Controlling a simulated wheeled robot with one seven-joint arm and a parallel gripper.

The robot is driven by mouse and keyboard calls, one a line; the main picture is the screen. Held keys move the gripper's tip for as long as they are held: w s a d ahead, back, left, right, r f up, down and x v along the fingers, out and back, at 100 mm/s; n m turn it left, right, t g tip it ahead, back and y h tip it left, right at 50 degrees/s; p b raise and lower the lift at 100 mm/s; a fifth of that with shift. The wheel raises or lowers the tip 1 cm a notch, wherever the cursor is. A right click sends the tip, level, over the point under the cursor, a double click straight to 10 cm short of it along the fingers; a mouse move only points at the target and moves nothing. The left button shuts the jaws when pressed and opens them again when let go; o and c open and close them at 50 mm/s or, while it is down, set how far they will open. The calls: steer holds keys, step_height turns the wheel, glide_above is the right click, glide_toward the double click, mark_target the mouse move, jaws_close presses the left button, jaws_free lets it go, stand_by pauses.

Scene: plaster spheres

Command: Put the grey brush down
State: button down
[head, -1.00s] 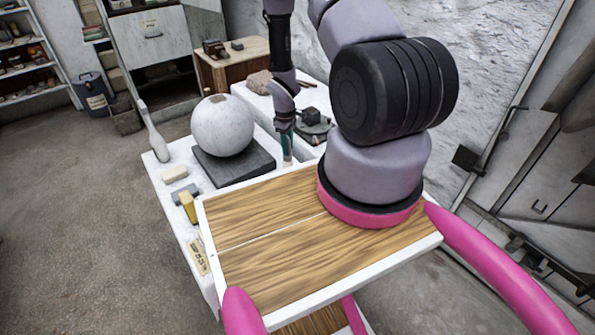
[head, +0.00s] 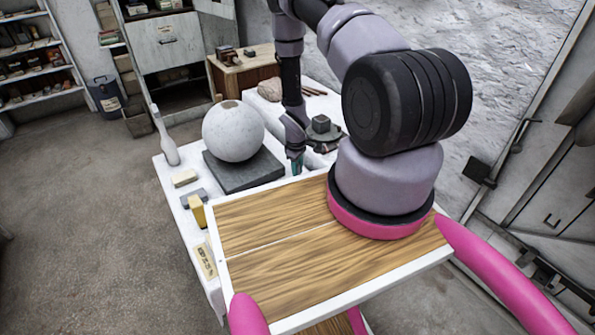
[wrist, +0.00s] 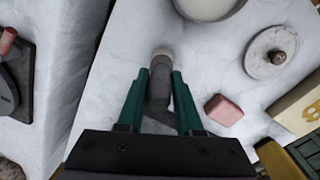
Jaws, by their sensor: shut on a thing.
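My gripper (head: 296,166) is low over the white bench (head: 172,180), right of the plaster sphere's dark slab. In the wrist view its green fingers (wrist: 159,92) are closed on the grey brush (wrist: 158,88), a grey cylinder with a pale tip pointing up the picture. White surface lies beneath it; I cannot tell whether the brush touches it. In the head view the brush is mostly hidden by my gripper and the wooden tray's edge.
A white sphere (head: 233,131) rests on a dark slab (head: 243,168). A pink block (wrist: 224,110) and a round grey disc (wrist: 271,52) lie right of the brush in the wrist view. A black block (head: 320,124) stands behind my gripper.

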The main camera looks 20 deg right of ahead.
steer(key=c, duration=0.6)
jaws_free()
steer(key=shift+o, duration=0.2)
steer(key=r, duration=1.2)
steer(key=shift+s+a+r, duration=0.1)
steer(key=shift+a+r, duration=0.05)
steer(key=shift+a, duration=0.1)
step_height(320, 180, up, 32)
steer(key=a+m+t, duration=0.2)
steer(key=m+t, duration=0.1)
steer(key=m, duration=0.3)
steer(key=s+a+r+m+t+y, duration=0.1)
steer(key=s+a+r+m+t, duration=0.1)
steer(key=s+r, duration=0.8)
steer(key=s+a+r+m+t+y, duration=0.1)
steer(key=s+a+r+m+t, duration=0.1)
steer(key=s+r, duration=0.9)
steer(key=shift+s+a+r+m+y, duration=0.25)
steer(key=shift+a+r+m, duration=0.35)
steer(key=shift+a+m, duration=0.3)
